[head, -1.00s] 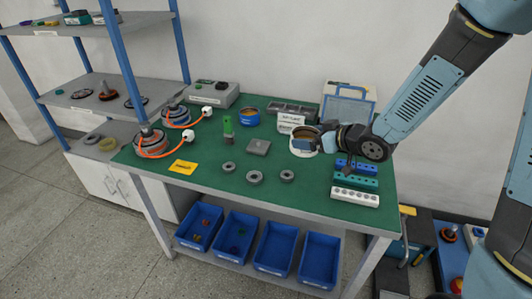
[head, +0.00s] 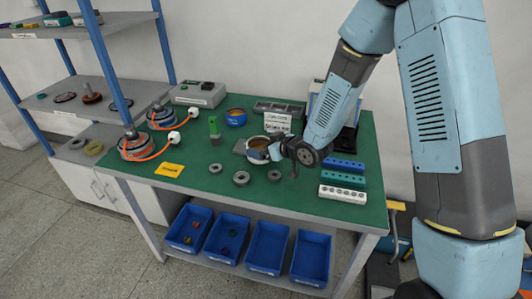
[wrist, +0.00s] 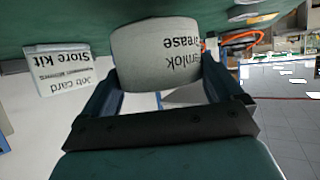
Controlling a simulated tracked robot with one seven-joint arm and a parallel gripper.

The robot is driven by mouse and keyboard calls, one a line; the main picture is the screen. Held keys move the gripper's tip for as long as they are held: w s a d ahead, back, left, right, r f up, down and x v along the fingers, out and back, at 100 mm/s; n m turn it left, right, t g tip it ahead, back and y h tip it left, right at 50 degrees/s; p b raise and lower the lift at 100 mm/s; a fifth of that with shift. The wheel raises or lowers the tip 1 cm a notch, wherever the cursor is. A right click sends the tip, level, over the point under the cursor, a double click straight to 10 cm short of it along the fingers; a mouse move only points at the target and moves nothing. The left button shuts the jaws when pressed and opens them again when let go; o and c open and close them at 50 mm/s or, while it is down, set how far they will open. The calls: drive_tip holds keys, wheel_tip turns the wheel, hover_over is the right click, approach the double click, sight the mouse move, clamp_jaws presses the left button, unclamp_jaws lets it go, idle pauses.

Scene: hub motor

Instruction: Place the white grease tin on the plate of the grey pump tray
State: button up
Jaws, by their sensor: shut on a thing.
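The white grease tin (head: 255,155) is in my gripper (head: 275,151), over the middle of the green bench in the head view. Its top looks brown and open. In the wrist view the tin (wrist: 157,55) fills the space between the two fingers, and its label reads "Grease" upside down. My gripper (wrist: 160,85) is shut on it. A flat grey square piece (head: 239,147), perhaps the pump tray, lies just left of the tin and is partly hidden by it. I cannot tell the exact gap between the tin and the piece or bench.
Grey rings (head: 241,178) lie in front of the tin. A white card box (head: 277,123) and a dark compartment tray (head: 278,107) are behind. Blue, teal and white blocks (head: 343,193) lie at the right.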

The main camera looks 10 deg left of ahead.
drive_tip(key=shift+d+f, duration=0.2)
drive_tip(key=shift+f, duration=0.9)
drive_tip(key=shift+c, duration=0.5)
drive_tip(key=shift+s+f, duration=0.1)
drive_tip(key=shift+f, duration=0.2)
drive_tip(key=c, duration=0.4)
drive_tip(key=o, duration=1.3)
drive_tip(key=shift+a, duration=0.1)
drive_tip(key=shift+r, duration=0.1)
